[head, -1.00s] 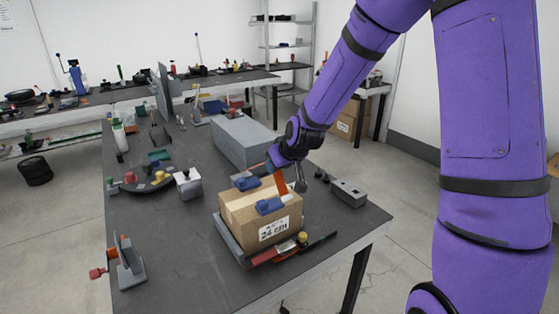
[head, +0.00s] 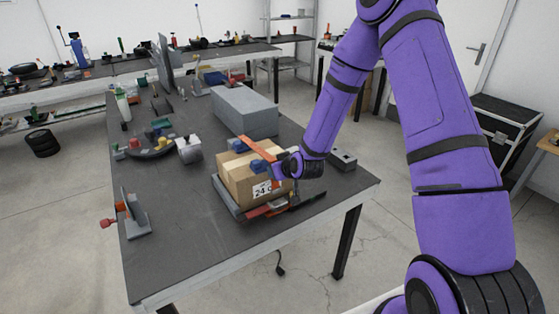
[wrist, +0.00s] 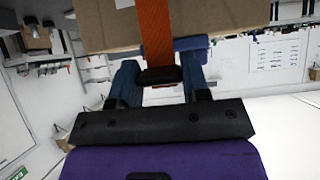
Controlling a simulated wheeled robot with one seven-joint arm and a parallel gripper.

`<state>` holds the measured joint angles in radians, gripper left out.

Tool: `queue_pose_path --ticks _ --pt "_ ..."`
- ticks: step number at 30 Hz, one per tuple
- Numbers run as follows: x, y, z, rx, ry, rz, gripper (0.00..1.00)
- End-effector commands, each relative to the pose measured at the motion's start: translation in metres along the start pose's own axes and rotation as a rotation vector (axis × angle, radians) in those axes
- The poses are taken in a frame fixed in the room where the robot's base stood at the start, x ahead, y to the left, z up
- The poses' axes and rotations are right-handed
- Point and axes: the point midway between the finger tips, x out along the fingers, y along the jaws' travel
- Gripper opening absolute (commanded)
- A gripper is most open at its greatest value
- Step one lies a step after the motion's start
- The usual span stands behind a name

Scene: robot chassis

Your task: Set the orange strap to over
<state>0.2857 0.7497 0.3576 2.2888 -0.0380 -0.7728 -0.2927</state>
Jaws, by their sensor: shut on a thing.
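The orange strap (head: 258,149) stretches across the top of a cardboard box (head: 232,184) from its far side to its near right edge. In the wrist view the strap (wrist: 155,35) runs down over the box and ends in a black end piece (wrist: 160,75). My gripper (head: 279,167) is at the right side of the box, near its top edge. In the wrist view its blue fingers (wrist: 160,70) are shut on the strap's black end. Blue blocks (head: 238,146) sit on the box top beside the strap. The strap's far end is hidden.
The box stands on a grey base with a red-and-dark bar (head: 268,208) along its front. A long grey block (head: 245,112) stands behind it, a grey device (head: 343,160) to the right. A curved tray (head: 153,150) and grey bracket (head: 137,215) are left. The front tabletop is clear.

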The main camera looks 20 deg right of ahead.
Motion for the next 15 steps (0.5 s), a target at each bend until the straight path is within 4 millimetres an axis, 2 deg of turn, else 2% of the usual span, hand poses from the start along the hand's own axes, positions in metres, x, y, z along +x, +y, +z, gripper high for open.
queue_pose_path --ticks 6,15 --pt "0.018 0.0 0.018 0.0 -0.004 -0.001 0.0" --pt "0.029 0.001 0.028 0.0 -0.006 -0.001 0.0"
